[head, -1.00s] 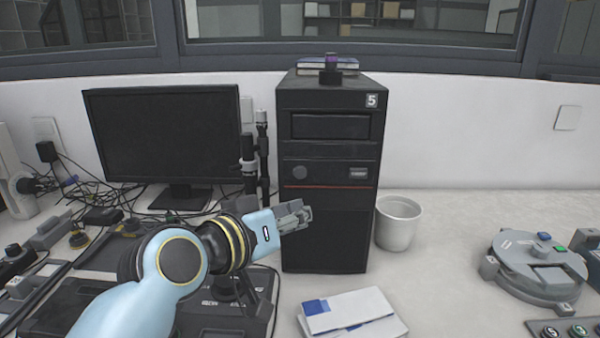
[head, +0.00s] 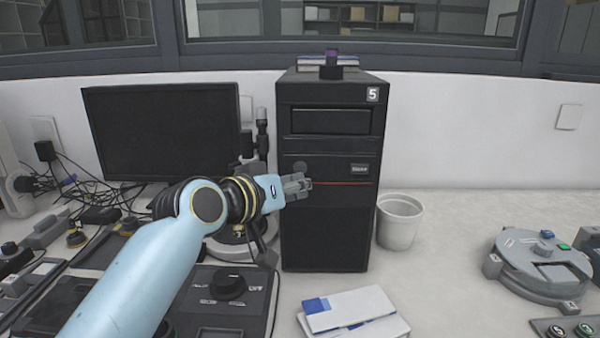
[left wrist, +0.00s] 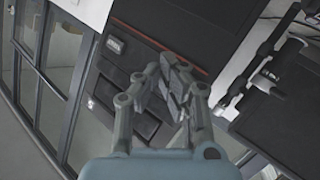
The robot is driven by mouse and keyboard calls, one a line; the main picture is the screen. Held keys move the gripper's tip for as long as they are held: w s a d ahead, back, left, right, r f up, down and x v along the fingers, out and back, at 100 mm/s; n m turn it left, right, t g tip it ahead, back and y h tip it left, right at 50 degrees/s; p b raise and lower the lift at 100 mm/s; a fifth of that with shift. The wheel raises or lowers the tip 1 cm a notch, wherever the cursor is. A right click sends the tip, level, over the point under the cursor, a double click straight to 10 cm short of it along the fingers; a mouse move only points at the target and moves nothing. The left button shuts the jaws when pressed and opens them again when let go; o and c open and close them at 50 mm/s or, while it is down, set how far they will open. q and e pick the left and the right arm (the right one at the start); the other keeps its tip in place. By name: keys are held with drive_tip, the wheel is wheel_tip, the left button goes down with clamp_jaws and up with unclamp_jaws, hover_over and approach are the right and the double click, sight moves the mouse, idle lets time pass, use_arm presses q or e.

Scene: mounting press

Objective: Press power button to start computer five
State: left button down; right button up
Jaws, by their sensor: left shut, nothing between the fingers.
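The black computer tower (head: 325,235) stands upright on the table with a white "5" label (head: 373,94) at its top right. Its round power button (head: 299,167) is on the left of the front panel, just above the red line. My left gripper (head: 308,184) is shut and empty in front of the tower, just below and right of the button. I cannot tell whether it touches the panel. In the left wrist view, the shut fingers (left wrist: 178,85) are over the tower's front (left wrist: 120,72), and the button is hidden. My right gripper is not in view.
A black monitor (head: 165,130) stands left of the tower, with cables around it. A white cup (head: 399,222) is close to the tower's right. White and blue boxes (head: 350,312) lie in front. A round grey device (head: 540,262) is at the right. The table between is clear.

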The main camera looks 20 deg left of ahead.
use_arm(q)
drive_tip(key=shift+w+a, duration=0.1)
drive_tip(key=shift+w, duration=0.3)
idle(0.5)
drive_tip(key=shift+w, duration=0.15)
idle(0.6)
drive_tip(key=shift+w+a, duration=0.15)
drive_tip(key=shift+w, duration=0.1)
drive_tip(key=shift+w+a, duration=0.1)
drive_tip(key=shift+w, duration=0.25)
idle(0.8)
drive_tip(key=shift+s, duration=0.15)
drive_tip(key=shift+s+d+p, duration=0.25)
drive_tip(key=shift+s+p, duration=0.15)
drive_tip(key=shift+s, duration=0.25)
